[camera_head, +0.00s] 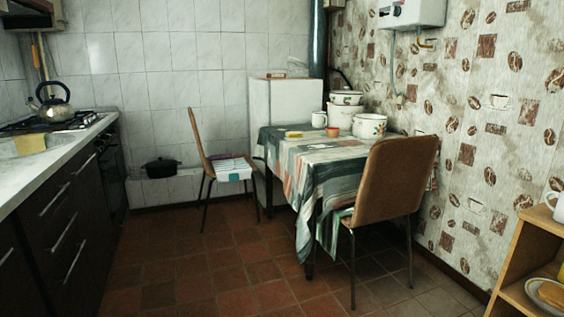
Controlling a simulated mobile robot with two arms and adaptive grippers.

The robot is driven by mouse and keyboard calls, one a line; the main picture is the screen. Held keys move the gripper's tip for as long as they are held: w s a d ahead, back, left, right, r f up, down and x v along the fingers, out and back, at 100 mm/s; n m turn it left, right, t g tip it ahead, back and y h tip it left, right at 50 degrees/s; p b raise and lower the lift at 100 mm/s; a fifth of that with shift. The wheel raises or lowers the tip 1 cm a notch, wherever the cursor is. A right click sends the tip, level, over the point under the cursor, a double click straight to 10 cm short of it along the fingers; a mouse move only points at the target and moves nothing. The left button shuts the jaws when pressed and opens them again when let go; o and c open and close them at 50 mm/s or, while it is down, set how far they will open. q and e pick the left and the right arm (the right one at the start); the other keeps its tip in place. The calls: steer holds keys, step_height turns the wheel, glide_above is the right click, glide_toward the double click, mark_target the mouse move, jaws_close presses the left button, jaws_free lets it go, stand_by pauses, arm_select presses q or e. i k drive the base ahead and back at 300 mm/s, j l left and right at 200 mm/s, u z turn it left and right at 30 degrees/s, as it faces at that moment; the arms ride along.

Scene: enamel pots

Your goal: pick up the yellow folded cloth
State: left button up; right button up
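A yellow folded cloth (30,144) appears to lie on the light countertop (50,158) at the left, in front of the stove. It is small in the head view, so its folds are hard to make out. A smaller yellow item (293,134) lies on the cloth-covered table; I cannot tell what it is. Neither of my grippers shows in this view.
A kettle (54,106) stands on the stove behind the cloth. Dark cabinets (60,225) run below the counter. Chairs (390,180) (203,140) flank the table (330,165) with enamel pots (369,126). A wooden shelf (530,245) stands at right. The tiled floor between is clear.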

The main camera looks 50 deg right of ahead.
mark_target(291, 135)
steer(key=z, duration=1.85)
